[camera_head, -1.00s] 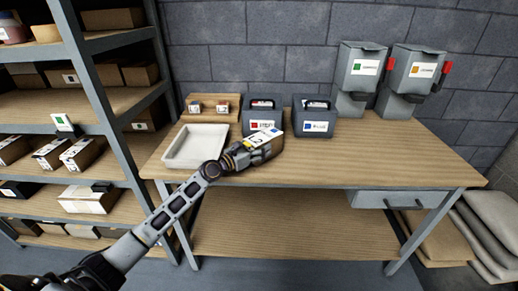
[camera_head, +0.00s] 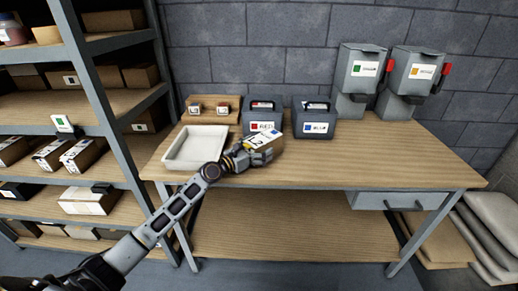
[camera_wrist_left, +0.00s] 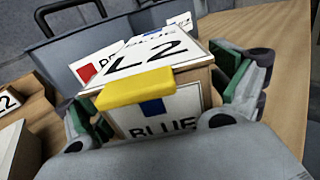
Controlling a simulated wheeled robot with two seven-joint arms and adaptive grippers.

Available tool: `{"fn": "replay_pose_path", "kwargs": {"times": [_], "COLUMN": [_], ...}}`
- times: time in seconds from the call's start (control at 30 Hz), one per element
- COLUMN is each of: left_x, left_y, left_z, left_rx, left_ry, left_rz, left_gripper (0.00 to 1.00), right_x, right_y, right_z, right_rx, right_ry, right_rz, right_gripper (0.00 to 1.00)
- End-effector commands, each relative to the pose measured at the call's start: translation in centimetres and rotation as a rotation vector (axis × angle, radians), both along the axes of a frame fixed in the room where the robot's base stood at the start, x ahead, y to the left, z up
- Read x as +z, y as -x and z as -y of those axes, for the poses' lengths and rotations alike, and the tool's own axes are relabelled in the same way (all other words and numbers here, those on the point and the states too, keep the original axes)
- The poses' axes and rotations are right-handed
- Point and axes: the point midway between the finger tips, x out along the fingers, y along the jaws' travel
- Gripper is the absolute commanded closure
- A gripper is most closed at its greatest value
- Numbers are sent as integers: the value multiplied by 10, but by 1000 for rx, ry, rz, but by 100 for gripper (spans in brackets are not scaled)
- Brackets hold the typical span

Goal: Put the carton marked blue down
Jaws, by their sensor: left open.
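The carton marked BLUE (camera_wrist_left: 155,110) is a small brown box with white labels, a yellow strip and a blue square; its top reads L2. In the head view the carton (camera_head: 266,142) is at the worktable, just in front of the red-labelled grey box, and appears to rest on the tabletop. My left gripper (camera_head: 247,157) is open, with its green-padded fingers on either side of the carton in the wrist view. Whether a finger still touches it I cannot tell. The carton's underside is hidden. My right gripper is not in view.
On the worktable (camera_head: 400,155) stand a white tray (camera_head: 195,165) at left, a red-labelled box (camera_head: 254,117), a blue-labelled box (camera_head: 314,119) and two grey dispensers (camera_head: 361,70) (camera_head: 413,72). The table's right half is clear. A shelf of cartons (camera_head: 90,200) stands at left.

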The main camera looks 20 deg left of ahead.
Motion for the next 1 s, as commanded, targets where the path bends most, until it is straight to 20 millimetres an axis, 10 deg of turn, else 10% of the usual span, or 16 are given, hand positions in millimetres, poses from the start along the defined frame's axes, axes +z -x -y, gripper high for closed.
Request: {"fn": "replay_pose_path", "kwargs": {"times": [1.0], "left_x": [1], "left_y": [52], "left_z": [-29], "left_rx": [1], "left_ry": [0], "left_rz": [-1], "left_gripper": [6], "right_x": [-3], "right_y": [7], "right_z": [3], "right_rx": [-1], "right_ry": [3], "right_rz": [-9], "right_gripper": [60]}}
